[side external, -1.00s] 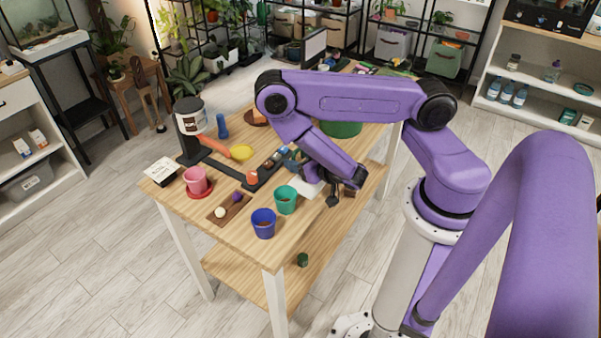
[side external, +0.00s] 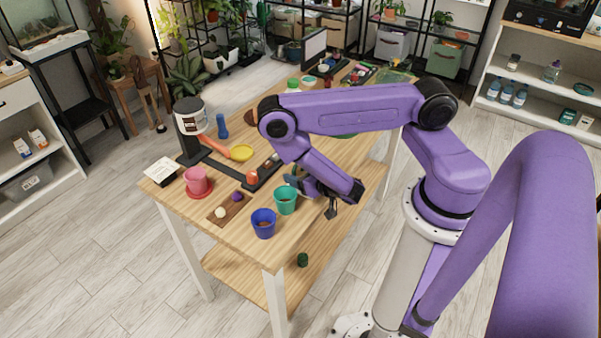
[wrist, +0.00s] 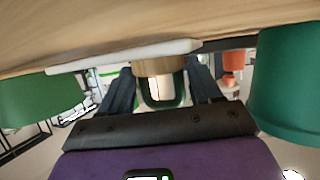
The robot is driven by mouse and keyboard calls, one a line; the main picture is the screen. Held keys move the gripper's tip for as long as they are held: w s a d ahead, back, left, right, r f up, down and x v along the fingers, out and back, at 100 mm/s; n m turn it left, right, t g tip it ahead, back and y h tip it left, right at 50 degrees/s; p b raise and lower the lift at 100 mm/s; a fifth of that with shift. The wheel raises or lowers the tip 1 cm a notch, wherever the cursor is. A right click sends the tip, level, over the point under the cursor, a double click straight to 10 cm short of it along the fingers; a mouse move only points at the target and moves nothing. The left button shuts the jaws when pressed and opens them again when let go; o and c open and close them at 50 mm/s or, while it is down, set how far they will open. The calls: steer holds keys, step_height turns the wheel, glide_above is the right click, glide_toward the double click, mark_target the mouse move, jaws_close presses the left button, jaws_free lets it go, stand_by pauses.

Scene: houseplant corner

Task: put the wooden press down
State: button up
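The wooden press (wrist: 158,67) shows in the wrist view as a pale wooden block with a dark green loop handle. My gripper (wrist: 163,85) has one finger on each side of it, apparently close against it, with the handle between them. The block is beside a white slab (wrist: 125,54) at the tabletop; whether they touch I cannot tell. In the side view my gripper (side external: 327,201) is low at the table's right edge, just right of the teal pot (side external: 286,201). My gripper and arm hide the press there.
The wooden table (side external: 240,262) holds a blue pot (side external: 263,224), a pink pot on a red saucer (side external: 197,181), a small brown tray (side external: 230,211) and a yellow dish (side external: 241,152). In the wrist view green pots stand close on the left (wrist: 40,100) and right (wrist: 290,85).

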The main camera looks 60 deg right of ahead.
steer(key=shift+o, duration=0.8)
steer(key=shift+s+a, duration=0.15)
steer(key=shift+s, duration=0.15)
steer(key=shift+v, duration=3.05)
steer(key=shift+o, duration=0.4)
steer(key=shift+s+r, duration=0.25)
steer(key=shift+s, duration=0.1)
